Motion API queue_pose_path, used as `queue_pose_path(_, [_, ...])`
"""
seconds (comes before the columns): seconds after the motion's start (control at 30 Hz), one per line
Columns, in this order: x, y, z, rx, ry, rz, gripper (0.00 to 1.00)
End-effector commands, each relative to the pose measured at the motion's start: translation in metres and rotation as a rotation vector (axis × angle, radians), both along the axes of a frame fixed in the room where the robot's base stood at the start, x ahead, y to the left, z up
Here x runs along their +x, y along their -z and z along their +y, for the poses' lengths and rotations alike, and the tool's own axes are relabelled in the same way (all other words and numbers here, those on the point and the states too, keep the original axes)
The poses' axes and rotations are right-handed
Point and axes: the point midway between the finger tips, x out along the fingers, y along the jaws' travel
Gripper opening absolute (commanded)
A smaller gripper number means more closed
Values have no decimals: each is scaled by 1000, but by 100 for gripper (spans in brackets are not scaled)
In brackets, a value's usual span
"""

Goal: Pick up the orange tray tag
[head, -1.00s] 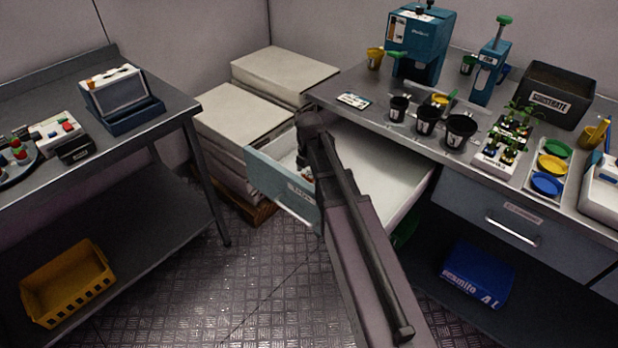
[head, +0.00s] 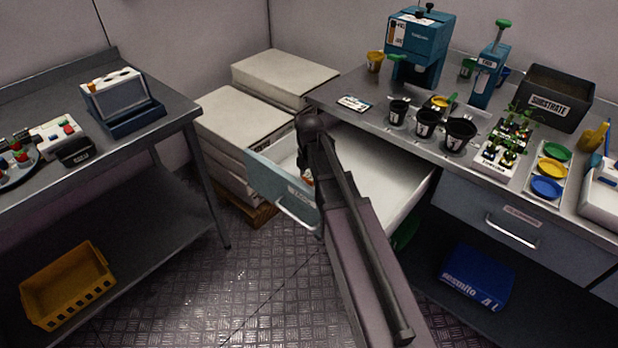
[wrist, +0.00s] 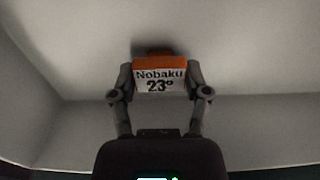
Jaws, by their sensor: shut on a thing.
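The orange tray tag (wrist: 160,63) shows in the wrist view, with a white label reading "Nobaku 23°". My gripper (wrist: 160,80) is shut on it, one finger at each side of the label. The tag is inside the open drawer (head: 385,160), near the drawer's front; whether it touches the drawer floor I cannot tell. In the head view my arm hides most of the gripper, and only a small orange and white patch shows beside the arm.
The drawer's teal front panel (head: 283,188) and its side walls stand close around my gripper. The workbench above holds black pots (head: 426,124), a plant tray (head: 500,150) and a substrate box (head: 556,97). White boxes (head: 245,118) are stacked left of the drawer. The floor in front is clear.

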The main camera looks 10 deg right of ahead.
Motion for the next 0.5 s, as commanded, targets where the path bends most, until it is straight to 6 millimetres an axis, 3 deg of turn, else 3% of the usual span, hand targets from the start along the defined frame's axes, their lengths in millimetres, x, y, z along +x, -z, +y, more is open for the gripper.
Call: queue_pose_path(0.5, [0,-45,0,0,0,0,38])
